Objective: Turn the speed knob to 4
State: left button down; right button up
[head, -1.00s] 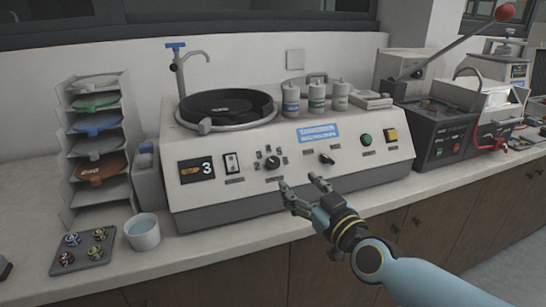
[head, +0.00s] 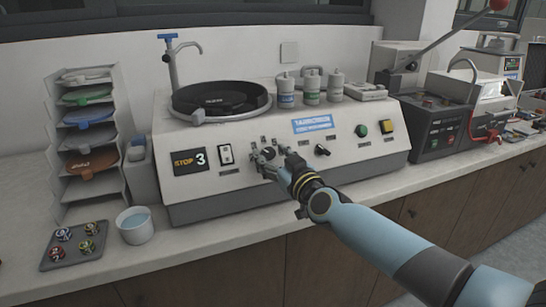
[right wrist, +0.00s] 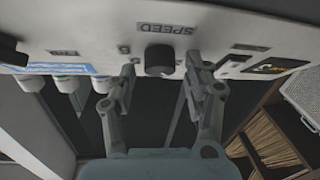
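The speed knob (right wrist: 159,60) is a round black knob below an upside-down SPEED label in the right wrist view. In the head view it is largely covered by my right gripper (head: 268,162). My right gripper (right wrist: 161,78) is open, with one finger on each side of the knob and gaps between fingers and knob. I cannot tell how far the fingertips reach over it. The display (head: 190,160) on the machine's front (head: 380,155) shows STOP and a 3. The knob's pointer direction is hidden. My left gripper is not in view.
A rocker switch (head: 226,154) is left of the knob. Another black knob (head: 322,150), a green button (head: 361,129) and a yellow button (head: 387,126) are to its right. A water cup (head: 135,224) stands on the counter at left. The counter before the machine is clear.

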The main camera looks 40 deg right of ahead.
grip_shut()
jog(key=m+h+p, duration=0.1)
jog(key=m+p, duration=0.1)
jog(key=m+g+h+p, duration=0.1)
jog(key=m+h+p, duration=0.1)
jog(key=m+p, duration=0.1)
jog(key=m+h+p, duration=0.1)
jog(key=m+p, duration=0.1)
jog(key=shift+a+r+m+h+p, duration=0.2)
jog(key=shift+a+m+h+p, duration=0.1)
jog(key=shift+a+h+p, duration=0.1)
jog(key=shift+w+f+m+g+h+p, duration=0.1)
jog(key=shift+m+g+h+p, duration=0.5)
jog(key=shift+m, duration=0.45)
jog(key=shift+m+g+h+p, duration=0.5)
jog(key=shift+m+p, duration=0.1)
jog(key=shift+m, duration=0.45)
jog(key=shift+f+m, duration=0.1)
jog(key=shift+m, duration=0.2)
jog(key=shift+o, duration=0.8)
grip_release()
